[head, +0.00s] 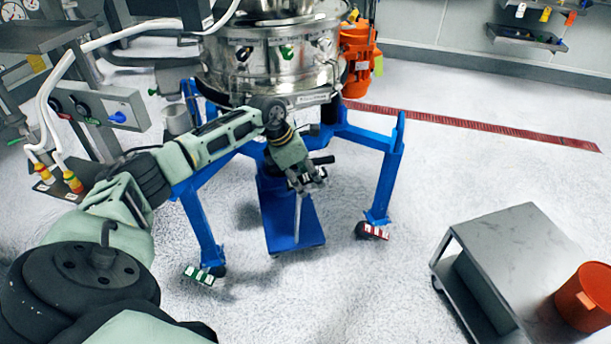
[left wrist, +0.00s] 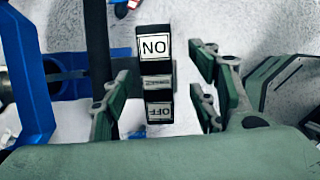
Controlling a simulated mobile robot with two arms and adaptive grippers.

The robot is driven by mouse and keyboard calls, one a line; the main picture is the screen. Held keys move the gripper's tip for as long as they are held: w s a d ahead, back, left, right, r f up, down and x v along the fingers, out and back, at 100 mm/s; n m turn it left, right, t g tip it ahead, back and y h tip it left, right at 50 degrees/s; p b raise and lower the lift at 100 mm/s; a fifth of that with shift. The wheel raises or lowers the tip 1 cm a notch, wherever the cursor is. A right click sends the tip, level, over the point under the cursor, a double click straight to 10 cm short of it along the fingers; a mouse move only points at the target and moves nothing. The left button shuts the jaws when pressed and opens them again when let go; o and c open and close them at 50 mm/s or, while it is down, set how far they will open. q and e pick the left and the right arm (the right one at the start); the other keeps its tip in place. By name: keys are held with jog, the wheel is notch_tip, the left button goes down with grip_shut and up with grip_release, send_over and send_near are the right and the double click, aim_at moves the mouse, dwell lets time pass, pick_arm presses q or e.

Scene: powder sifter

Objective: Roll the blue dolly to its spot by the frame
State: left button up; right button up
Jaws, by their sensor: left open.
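My left gripper (head: 308,184) is above the platform, next to a black handle (head: 322,160). In the left wrist view its fingers (left wrist: 163,100) are open, one on each side of a black block (left wrist: 157,82) with white ON and OFF labels, with gaps on both sides. My arm hides part of the frame and of the platform's back. My right gripper is not in view.
The frame's feet carry a green-marked tag (head: 198,275) and a red-marked tag (head: 372,231). A grey cart (head: 520,245) with a red bucket (head: 584,297) stands at the right. An orange machine (head: 359,60) is behind the frame. The floor between frame and cart is clear.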

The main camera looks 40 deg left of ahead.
pick_arm(q)
jog(key=shift+v, duration=4)
